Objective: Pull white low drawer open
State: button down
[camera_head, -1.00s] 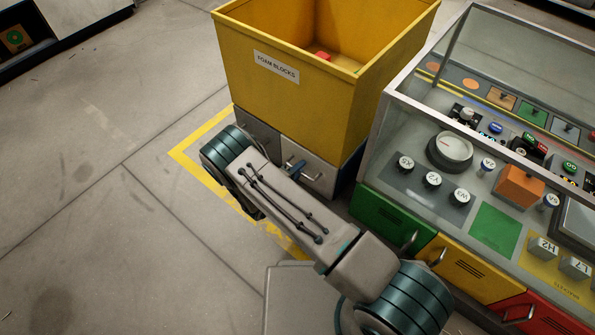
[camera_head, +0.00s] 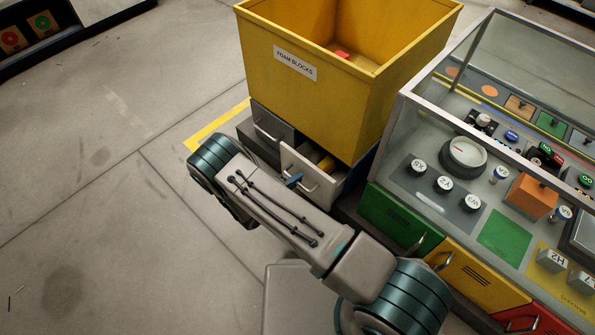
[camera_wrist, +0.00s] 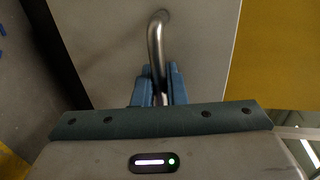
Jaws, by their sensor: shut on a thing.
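The white low drawer (camera_head: 303,170) sits under the yellow bin and stands partly open, with something yellowish showing inside it. Its metal bar handle (camera_wrist: 155,38) runs down the pale drawer front in the wrist view. My gripper (camera_wrist: 158,90) is shut on the handle, its blue fingers on either side of the lower part of the bar. In the head view my gripper (camera_head: 294,180) shows only as a small blue piece at the drawer front; my arm hides the rest.
A grey drawer (camera_head: 272,126) is just left of the white one. The yellow FOAM BLOCKS bin (camera_head: 345,100) stands above. To the right is a glass-covered control bench with a green drawer (camera_head: 395,218) and a yellow drawer (camera_head: 470,272). The floor (camera_head: 90,200) at left is clear.

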jog(key=f+v, duration=0.2)
jog(key=v, duration=1.1)
jog(key=shift+s+a+f+b, duration=0.35)
jog(key=shift+a+b, duration=0.05)
jog(key=shift+b, duration=0.05)
jog(key=c, duration=1.5)
grip_release()
jog(key=shift+c, duration=0.2)
jog(key=p+v, duration=0.3)
jog(key=v, duration=1.1)
jog(key=shift+w+f, duration=0.1)
